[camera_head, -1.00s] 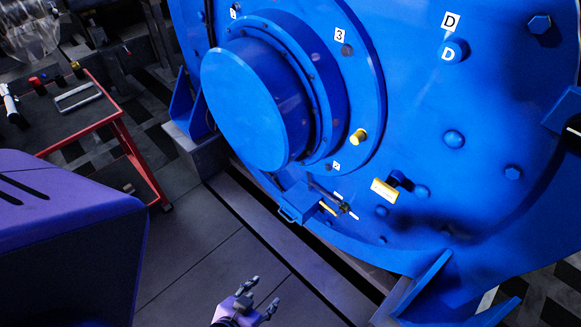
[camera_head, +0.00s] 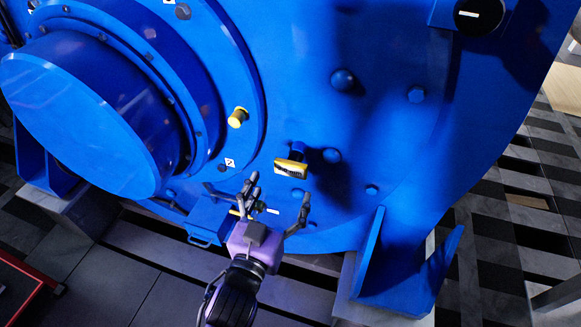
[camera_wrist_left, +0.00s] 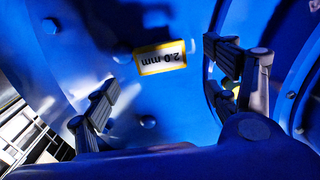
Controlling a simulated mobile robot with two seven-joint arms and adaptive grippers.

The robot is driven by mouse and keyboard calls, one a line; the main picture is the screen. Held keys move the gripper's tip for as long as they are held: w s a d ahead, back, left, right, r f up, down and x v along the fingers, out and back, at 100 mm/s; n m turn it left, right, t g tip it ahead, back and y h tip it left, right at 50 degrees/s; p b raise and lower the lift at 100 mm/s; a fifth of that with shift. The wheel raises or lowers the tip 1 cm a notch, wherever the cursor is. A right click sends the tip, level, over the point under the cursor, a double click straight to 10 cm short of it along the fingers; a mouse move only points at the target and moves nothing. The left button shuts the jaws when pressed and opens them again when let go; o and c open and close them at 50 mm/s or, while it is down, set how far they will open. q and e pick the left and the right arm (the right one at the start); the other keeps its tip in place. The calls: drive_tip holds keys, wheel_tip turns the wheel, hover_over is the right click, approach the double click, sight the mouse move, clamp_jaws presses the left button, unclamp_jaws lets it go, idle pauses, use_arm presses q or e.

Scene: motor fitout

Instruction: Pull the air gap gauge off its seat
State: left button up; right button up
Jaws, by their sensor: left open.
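The air gap gauge (camera_head: 291,168) is a small yellow-edged plate on the blue motor face, beside a dark blue stub (camera_head: 298,150). In the left wrist view the gauge (camera_wrist_left: 162,58) shows its white label, reading "2.0 mm" upside down. My left gripper (camera_head: 279,192) is open and empty, its fingers pointing up toward the motor face just below the gauge. In the left wrist view the gauge lies between and beyond the spread fingers (camera_wrist_left: 163,75), apart from them. My right gripper is not in view.
A yellow plug (camera_head: 238,117) sticks out of the motor face above and left of the gauge. A blue box with a handle (camera_head: 208,222) sits low, left of my gripper. A blue foot bracket (camera_head: 372,255) stands at the lower right. Several bolt heads dot the face.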

sight(290, 171)
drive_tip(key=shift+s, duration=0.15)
use_arm(q)
drive_tip(key=b+x, duration=0.1)
drive_tip(key=x, duration=0.4)
drive_tip(key=shift+w+b, duration=0.1)
drive_tip(key=shift+b, duration=0.2)
drive_tip(key=shift+p+x, duration=0.3)
drive_tip(key=shift+x, duration=1.6)
drive_tip(key=shift+f, duration=0.1)
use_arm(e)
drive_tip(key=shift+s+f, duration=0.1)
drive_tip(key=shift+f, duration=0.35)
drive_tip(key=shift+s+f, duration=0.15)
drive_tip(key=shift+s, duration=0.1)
use_arm(q)
drive_tip(key=shift+p, duration=0.5)
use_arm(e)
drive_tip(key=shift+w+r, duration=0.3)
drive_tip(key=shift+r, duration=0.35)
